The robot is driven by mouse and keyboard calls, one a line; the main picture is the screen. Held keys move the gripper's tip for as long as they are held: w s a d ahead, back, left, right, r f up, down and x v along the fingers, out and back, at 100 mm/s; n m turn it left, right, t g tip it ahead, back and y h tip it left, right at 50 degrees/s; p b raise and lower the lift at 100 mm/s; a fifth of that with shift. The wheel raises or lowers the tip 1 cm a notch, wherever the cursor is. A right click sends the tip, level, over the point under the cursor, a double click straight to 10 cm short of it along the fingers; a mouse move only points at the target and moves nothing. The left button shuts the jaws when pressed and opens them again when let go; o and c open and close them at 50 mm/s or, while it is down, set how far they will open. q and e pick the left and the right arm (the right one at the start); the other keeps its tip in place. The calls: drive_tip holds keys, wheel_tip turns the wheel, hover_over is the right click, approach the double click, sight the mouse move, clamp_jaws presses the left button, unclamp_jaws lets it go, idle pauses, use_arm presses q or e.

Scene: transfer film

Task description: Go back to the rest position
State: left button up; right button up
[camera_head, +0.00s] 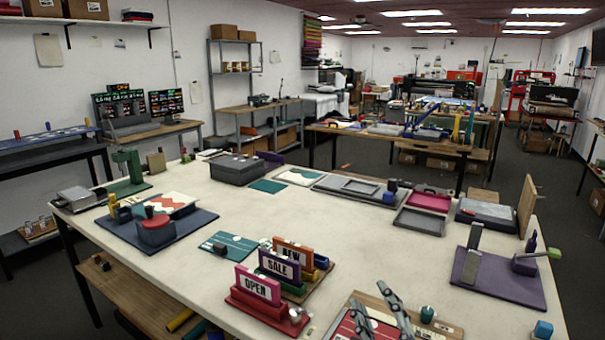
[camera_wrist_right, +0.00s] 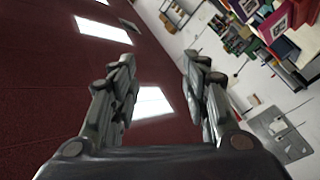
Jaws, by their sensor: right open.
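My right gripper (camera_head: 368,294) shows at the bottom of the head view, its two grey fingers apart over the near edge of the white table (camera_head: 320,225). In the right wrist view the same gripper (camera_wrist_right: 158,66) is open, with nothing between its fingers. That view looks up at a dark red ceiling with bright lights and a tilted white wall. Behind the fingers in the head view lies a board (camera_head: 430,325) with small parts, partly hidden by them. My left gripper is not in view.
OPEN (camera_head: 258,287), SALE (camera_head: 280,265) and NEW signs stand left of the gripper. A purple board (camera_head: 498,280) with a grey block lies to the right. The table's middle is clear.

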drive_tip(key=s+d+f+m+g+h, duration=0.2)
drive_tip(key=s+d+f+m+g, duration=0.15)
drive_tip(key=s+f, duration=0.4)
drive_tip(key=s+d+f+m+g+h, duration=0.25)
drive_tip(key=s+d+f+g, duration=0.2)
drive_tip(key=f, duration=0.55)
drive_tip(key=s+a+f+m+g+y, duration=0.1)
drive_tip(key=s+f+g, duration=0.3)
drive_tip(key=s, duration=0.5)
drive_tip(key=s+f+m+g+y, duration=0.1)
drive_tip(key=s+f+g, duration=0.3)
drive_tip(key=s, duration=0.4)
wheel_tip(320, 180, down, 28)
drive_tip(key=s+g, duration=0.1)
drive_tip(key=s, duration=0.1)
drive_tip(key=s+d+f+g+b, duration=0.1)
drive_tip(key=s+d+f, duration=0.1)
drive_tip(key=s+f, duration=1.3)
drive_tip(key=shift+s+d+f+n, duration=0.3)
drive_tip(key=shift+s+d+n, duration=0.1)
drive_tip(key=shift+s, duration=0.35)
drive_tip(key=shift+h, duration=0.25)
